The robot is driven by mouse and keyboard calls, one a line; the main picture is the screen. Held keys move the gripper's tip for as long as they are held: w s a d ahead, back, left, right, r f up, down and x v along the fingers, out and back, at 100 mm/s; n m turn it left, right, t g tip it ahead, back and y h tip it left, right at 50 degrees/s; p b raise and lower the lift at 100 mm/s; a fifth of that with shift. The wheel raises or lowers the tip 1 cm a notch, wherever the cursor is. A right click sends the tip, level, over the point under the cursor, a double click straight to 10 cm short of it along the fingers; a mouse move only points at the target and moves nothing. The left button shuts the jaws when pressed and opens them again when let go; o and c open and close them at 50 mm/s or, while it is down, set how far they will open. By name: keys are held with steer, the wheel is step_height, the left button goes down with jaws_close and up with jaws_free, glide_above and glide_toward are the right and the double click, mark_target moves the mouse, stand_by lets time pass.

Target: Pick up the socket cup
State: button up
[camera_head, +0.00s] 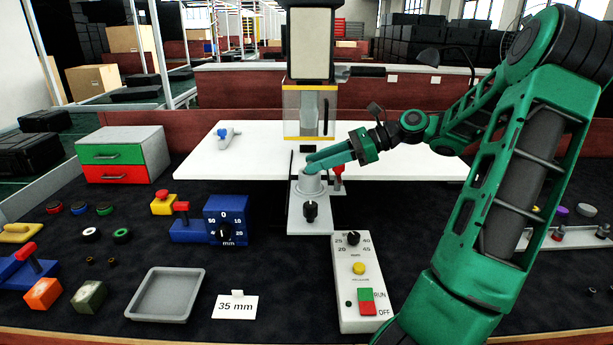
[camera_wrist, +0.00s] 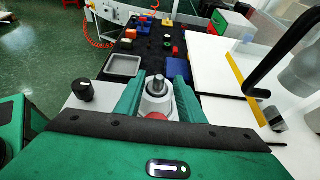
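A pale grey round cup (camera_head: 311,183), which I take to be the socket cup, stands upright on the grey plate under the press. In the wrist view it shows as a light ring (camera_wrist: 156,104) with a darker grey metal peg (camera_wrist: 158,85) rising from its middle. My gripper (camera_head: 309,163) reaches in from the right at the cup's top. In the wrist view my gripper (camera_wrist: 156,92) has its two green fingers spread, one on either side of the cup. Finger contact with the cup cannot be made out. The near finger hides part of its top.
The press (camera_head: 310,110) with its clear guard stands just behind and above the cup. A black knob (camera_head: 310,212) is in front, and a red knob (camera_head: 338,171) is to the right. A control box (camera_head: 360,285), blue dial block (camera_head: 227,220) and empty grey tray (camera_head: 167,295) lie nearer.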

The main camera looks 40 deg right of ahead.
steer(key=shift+a+f, duration=0.1)
steer(key=shift+a, duration=0.05)
jaws_close()
stand_by(0.4)
